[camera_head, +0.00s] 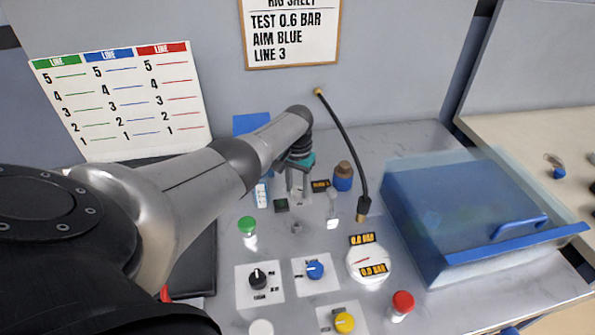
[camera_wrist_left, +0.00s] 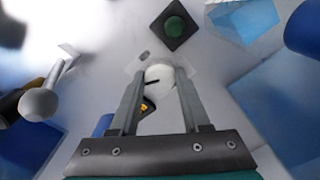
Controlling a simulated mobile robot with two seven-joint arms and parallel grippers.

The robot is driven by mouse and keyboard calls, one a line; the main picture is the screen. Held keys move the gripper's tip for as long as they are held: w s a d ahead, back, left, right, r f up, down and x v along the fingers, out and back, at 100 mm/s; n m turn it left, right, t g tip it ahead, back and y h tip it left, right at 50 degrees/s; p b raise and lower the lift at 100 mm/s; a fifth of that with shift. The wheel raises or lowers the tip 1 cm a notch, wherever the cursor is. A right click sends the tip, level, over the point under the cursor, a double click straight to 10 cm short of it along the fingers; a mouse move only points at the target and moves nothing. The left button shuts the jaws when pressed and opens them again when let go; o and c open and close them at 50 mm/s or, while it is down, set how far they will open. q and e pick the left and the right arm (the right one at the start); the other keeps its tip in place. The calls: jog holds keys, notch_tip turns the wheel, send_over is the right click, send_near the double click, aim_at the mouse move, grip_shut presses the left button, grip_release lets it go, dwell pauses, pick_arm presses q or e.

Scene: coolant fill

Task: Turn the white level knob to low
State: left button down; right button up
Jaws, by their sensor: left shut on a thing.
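The white level knob (camera_wrist_left: 160,78) is round, with a dark pointer line running toward the left of the left wrist view. My left gripper (camera_wrist_left: 158,85) is around it, one finger on each side, shut on it. In the head view my left gripper (camera_head: 299,188) points down at the panel, and it and the arm mostly hide the knob. The low mark cannot be read in either view. My right gripper is not in view.
A lever with a grey ball (camera_wrist_left: 40,103) and a green button on a dark plate (camera_wrist_left: 174,27) are close to the gripper. Black (camera_head: 258,278), blue (camera_head: 315,270) and yellow (camera_head: 344,322) knobs, a gauge (camera_head: 369,262) and a blue lidded box (camera_head: 455,215) stand around.

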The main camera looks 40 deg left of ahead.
pick_arm(q)
jog(key=n, duration=0.3)
jog(key=shift+r+n+p, duration=0.1)
jog(key=shift+n+p, duration=0.2)
jog(key=shift+p, duration=0.1)
jog(key=shift+n, duration=1.9)
jog(key=shift+w, duration=0.1)
jog(key=shift+c, duration=1.9)
grip_release()
jog(key=shift+p, duration=0.35)
notch_tip(320, 180, up, 8)
jog(key=p, duration=0.6)
notch_tip(320, 180, up, 6)
jog(key=p, duration=0.2)
send_over(297, 189)
jog(key=shift+r+p, duration=0.3)
jog(key=shift+r, duration=0.3)
